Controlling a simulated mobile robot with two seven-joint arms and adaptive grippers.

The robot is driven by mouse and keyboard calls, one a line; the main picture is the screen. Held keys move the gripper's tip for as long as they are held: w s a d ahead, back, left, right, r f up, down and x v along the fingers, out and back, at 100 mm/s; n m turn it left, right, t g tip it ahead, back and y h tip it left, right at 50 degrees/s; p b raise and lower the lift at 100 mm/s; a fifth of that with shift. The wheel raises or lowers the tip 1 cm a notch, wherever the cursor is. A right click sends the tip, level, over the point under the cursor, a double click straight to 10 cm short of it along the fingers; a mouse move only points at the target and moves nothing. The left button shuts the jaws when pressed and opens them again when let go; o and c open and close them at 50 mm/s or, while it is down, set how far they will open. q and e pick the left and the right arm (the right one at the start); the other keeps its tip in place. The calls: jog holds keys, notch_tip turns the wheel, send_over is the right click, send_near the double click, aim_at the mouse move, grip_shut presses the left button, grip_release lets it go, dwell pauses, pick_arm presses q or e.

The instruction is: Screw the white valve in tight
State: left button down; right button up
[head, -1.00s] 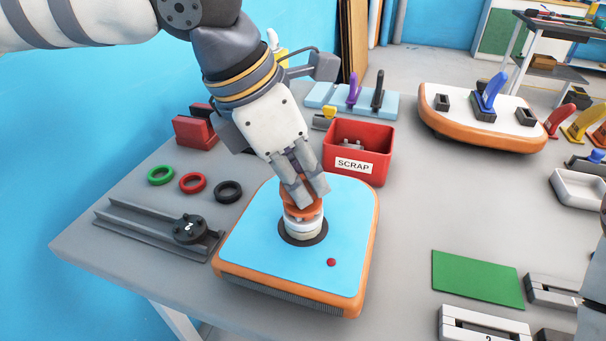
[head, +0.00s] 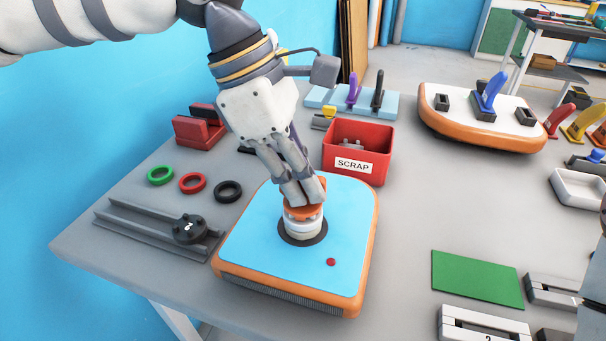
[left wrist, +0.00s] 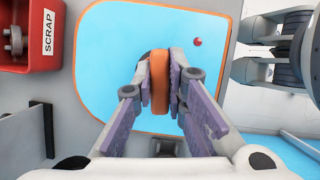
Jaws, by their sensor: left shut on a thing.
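The white valve (head: 302,228) sits upright in the dark ring on the blue-topped board (head: 255,250), which has an orange side. An orange piece, seemingly a tool or cap, (head: 300,212) is on top of the valve. My left gripper (head: 304,197) is shut on this orange piece from above. The left wrist view shows the orange piece (left wrist: 160,82) between the two fingers, with the blue board (left wrist: 110,60) below. The valve's body is mostly hidden there. Whether the valve is fully seated cannot be told. My right gripper is not in view.
A red SCRAP bin (head: 357,150) stands close behind the board. Green, red and black rings (head: 228,191) and a grey rail with a black round gauge (head: 190,229) lie to the left. A green mat (head: 477,278) lies at right; the table between is clear.

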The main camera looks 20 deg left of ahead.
pick_arm(q)
jog(key=shift+m, duration=0.4)
jog(key=m+g, duration=0.1)
jog(key=m, duration=0.1)
jog(key=shift+f+m, duration=0.15)
jog(key=shift+m, duration=0.25)
jog(key=shift+m+g, duration=0.3)
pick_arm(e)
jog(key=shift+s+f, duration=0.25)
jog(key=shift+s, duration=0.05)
pick_arm(q)
jog(key=shift+m+g+y+b, duration=0.3)
jog(key=shift+m+g+b, duration=0.1)
jog(key=shift+m, duration=1.2)
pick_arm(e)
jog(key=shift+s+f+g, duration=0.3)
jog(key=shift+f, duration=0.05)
